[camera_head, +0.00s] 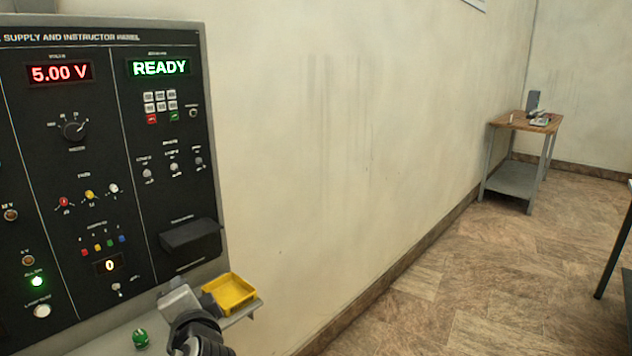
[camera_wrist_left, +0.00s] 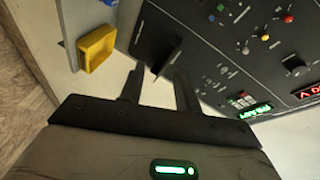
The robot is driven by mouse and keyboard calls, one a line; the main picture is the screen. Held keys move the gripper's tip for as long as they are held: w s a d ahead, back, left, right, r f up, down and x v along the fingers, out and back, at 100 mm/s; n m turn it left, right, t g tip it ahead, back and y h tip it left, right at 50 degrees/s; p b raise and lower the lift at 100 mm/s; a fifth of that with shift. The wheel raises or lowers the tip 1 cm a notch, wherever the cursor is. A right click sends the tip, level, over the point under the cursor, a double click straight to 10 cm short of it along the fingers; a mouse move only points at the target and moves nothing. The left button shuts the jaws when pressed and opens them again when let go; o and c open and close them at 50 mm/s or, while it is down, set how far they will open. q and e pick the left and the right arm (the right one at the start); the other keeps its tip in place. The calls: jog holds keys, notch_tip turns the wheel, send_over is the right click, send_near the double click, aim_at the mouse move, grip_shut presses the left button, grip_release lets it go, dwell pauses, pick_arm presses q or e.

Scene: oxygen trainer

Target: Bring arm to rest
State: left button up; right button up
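My left gripper (camera_wrist_left: 159,75) shows in the left wrist view with its two dark fingers apart and nothing held between them. It points toward the black instructor panel (camera_wrist_left: 225,45), with the panel's dark protruding box (camera_wrist_left: 158,55) beyond the fingers. In the head view, a grey and black part of my arm (camera_head: 195,330) rises from the bottom edge, in front of the shelf below the panel (camera_head: 100,170). Its fingers cannot be made out there. My right gripper is not identifiable in either view.
A yellow tray (camera_head: 231,293) sits on the shelf (camera_head: 245,315), close beside the arm; it also shows in the left wrist view (camera_wrist_left: 97,48). A green object (camera_head: 140,338) is left of the arm. A small table (camera_head: 520,125) stands far right. The floor between is clear.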

pick_arm(q)
jog(key=s+d+f+n+g+h, duration=0.1)
jog(key=s+d+f+h, duration=0.3)
jog(key=f, duration=0.5)
jog(key=s+d+f+h, duration=0.1)
jog(key=s+f+h, duration=0.2)
jog(key=s+f, duration=0.45)
jog(key=s+d+f+n+g+h, duration=0.1)
jog(key=s+d+f+n+h, duration=0.1)
jog(key=s, duration=0.4)
jog(key=s+d+f+n+g+h, duration=0.1)
jog(key=s+f+n, duration=0.1)
jog(key=s+f, duration=0.3)
jog(key=shift+s+d+f+n+h, duration=0.2)
jog(key=shift+s+d+n+h, duration=0.15)
jog(key=shift+s, duration=0.3)
dwell(1.1)
